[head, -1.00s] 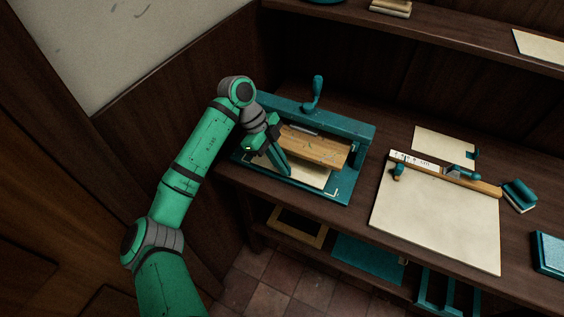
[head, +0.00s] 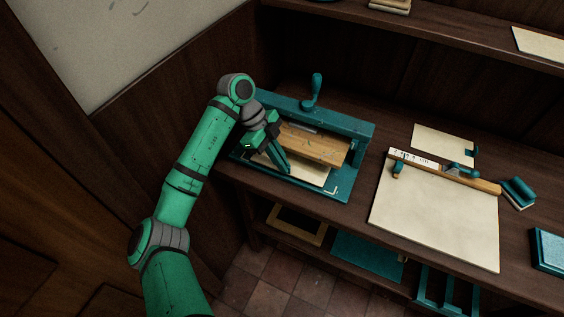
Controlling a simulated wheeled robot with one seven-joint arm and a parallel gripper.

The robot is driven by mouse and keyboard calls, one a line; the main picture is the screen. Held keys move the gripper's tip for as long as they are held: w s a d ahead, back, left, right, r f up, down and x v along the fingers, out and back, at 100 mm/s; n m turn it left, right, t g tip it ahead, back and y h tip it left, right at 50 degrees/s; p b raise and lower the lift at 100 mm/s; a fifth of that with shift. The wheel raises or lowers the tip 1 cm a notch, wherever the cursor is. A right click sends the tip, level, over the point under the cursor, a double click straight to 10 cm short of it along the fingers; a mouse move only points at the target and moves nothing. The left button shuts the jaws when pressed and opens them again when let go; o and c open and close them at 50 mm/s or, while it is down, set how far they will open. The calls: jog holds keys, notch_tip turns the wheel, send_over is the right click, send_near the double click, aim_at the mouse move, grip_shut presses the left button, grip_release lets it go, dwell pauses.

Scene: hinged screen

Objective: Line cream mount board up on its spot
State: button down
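A cream board (head: 312,174) lies flat on the bed of a teal press (head: 360,133), partly under a wooden block (head: 318,146) and partly hidden by my gripper. A pale corner mark (head: 332,191) shows on the bed at the board's front right, with a small gap between them. My gripper (head: 281,168) points down at the left part of the board, its fingers at or just above it. I cannot tell whether it touches the board or how far its fingers are apart.
To the right, a large cream sheet (head: 435,220) lies under a wooden ruler bar (head: 470,180) with teal fittings. A smaller cream sheet (head: 440,143) lies behind it. The press handle (head: 316,90) stands up at the back. A lower shelf holds a wooden frame (head: 296,224) and a teal panel (head: 365,262).

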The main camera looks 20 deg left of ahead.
jog(key=shift+f, duration=0.45)
dwell(0.6)
jog(key=c, duration=1.9)
grip_release()
jog(key=shift+c, duration=0.4)
jog(key=shift+a+r, duration=0.1)
jog(key=shift+r, duration=3.4)
